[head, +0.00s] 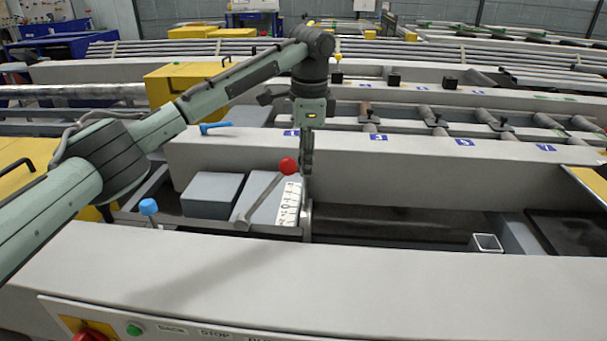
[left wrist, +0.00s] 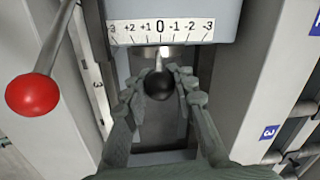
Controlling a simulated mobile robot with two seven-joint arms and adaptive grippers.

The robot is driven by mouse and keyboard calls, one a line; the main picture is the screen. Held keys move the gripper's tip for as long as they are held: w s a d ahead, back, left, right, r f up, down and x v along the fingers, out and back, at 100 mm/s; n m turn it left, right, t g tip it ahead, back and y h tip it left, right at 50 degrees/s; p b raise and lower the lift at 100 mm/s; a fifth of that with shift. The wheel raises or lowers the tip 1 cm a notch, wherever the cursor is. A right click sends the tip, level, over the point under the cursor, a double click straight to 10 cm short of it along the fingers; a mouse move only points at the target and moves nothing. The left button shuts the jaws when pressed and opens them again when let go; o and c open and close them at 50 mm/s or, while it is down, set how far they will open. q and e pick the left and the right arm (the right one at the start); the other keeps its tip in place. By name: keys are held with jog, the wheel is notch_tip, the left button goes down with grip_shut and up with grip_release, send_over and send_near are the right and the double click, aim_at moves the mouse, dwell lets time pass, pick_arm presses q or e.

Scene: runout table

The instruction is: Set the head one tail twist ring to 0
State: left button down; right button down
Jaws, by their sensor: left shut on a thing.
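The twist ring's black ball knob (left wrist: 160,84) on a short metal stem is between the fingers of my left gripper (head: 306,168), which is shut on it. The ring itself is mostly hidden behind the knob and fingers. The white scale plate (left wrist: 161,32) runs from +3 on the left to -3 on the right. The stem lines up with the 0 mark. In the head view the scale (head: 289,204) is on the grey headstock to the left of the gripper. My right gripper is out of view.
A lever with a red ball (left wrist: 32,95) stands left of the scale; its ball (head: 288,166) is close to my left gripper in the head view. A blue-knobbed lever (head: 148,206) is farther left. A long grey beam (head: 420,165) runs behind the gripper.

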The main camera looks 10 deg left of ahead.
pick_arm(q)
jog(key=shift+w+r, duration=0.15)
jog(key=shift+w, duration=2.5)
jog(key=c, duration=1.2)
grip_release()
jog(key=r, duration=0.4)
jog(key=s+r, duration=0.1)
jog(key=r, duration=0.6)
jog(key=shift+s+d+r, duration=0.15)
jog(key=shift+d+r, duration=0.15)
jog(key=shift+r, duration=0.05)
